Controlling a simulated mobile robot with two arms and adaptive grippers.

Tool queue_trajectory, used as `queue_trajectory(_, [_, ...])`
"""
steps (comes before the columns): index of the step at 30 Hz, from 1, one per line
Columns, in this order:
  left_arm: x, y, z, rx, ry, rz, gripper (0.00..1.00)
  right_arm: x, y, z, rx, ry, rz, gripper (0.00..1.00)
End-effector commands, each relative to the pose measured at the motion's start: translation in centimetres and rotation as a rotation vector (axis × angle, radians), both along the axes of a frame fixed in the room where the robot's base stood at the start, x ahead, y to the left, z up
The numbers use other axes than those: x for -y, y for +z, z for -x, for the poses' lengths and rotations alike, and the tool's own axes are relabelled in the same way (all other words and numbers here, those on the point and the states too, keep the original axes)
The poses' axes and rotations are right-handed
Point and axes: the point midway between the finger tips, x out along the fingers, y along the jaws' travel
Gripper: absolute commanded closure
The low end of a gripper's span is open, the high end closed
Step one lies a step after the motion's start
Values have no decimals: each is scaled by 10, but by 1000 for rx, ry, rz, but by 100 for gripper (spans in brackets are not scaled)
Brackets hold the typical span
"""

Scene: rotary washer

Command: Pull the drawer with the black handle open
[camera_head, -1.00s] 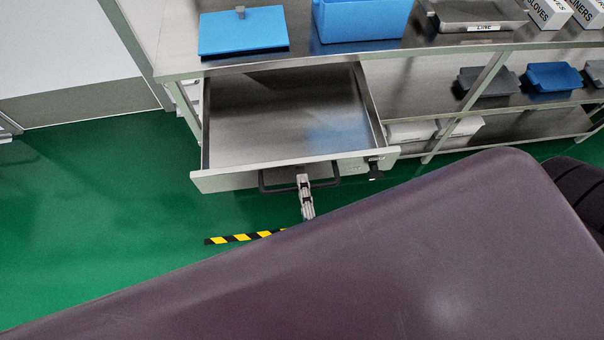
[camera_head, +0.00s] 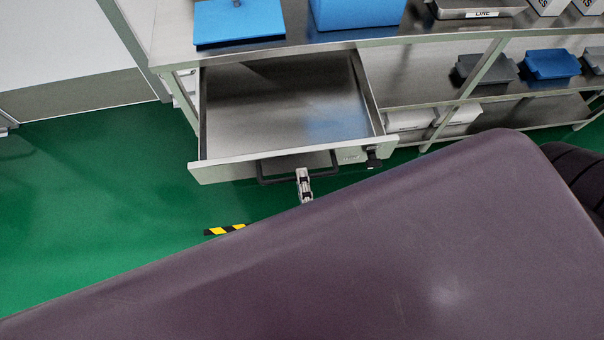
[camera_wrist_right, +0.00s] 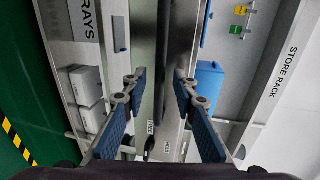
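The drawer (camera_head: 220,171) is open under the steel bench, with its empty metal inside (camera_head: 285,110) showing in the head view. Its black handle (camera_head: 268,180) is a bar on the drawer front. My right gripper (camera_head: 303,176) is at the middle of the handle in the head view. In the right wrist view my right gripper (camera_wrist_right: 158,80) has its two blue-padded fingers apart, with a dark vertical strip between them; I cannot tell whether that strip is the handle. My left gripper is not in view.
A small black knob (camera_head: 373,158) sits at the drawer front's right end. A blue lid (camera_head: 238,22) and a blue box (camera_head: 357,12) stand on the bench. Blue and grey trays (camera_head: 551,64) stand on the shelf at right. Green floor (camera_head: 90,220) is clear at left.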

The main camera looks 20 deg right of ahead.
Motion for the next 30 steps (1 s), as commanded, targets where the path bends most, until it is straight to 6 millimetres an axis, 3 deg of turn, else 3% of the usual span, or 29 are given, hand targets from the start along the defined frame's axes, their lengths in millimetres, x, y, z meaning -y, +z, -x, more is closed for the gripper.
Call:
queue_trajectory(4, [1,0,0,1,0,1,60,-6,4,27,-5,1,-1,74])
queue_trajectory(10, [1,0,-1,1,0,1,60,-11,9,46,-1,0,0,74])
queue_trajectory(30, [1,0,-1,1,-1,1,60,-14,6,48,-4,17,16,74])
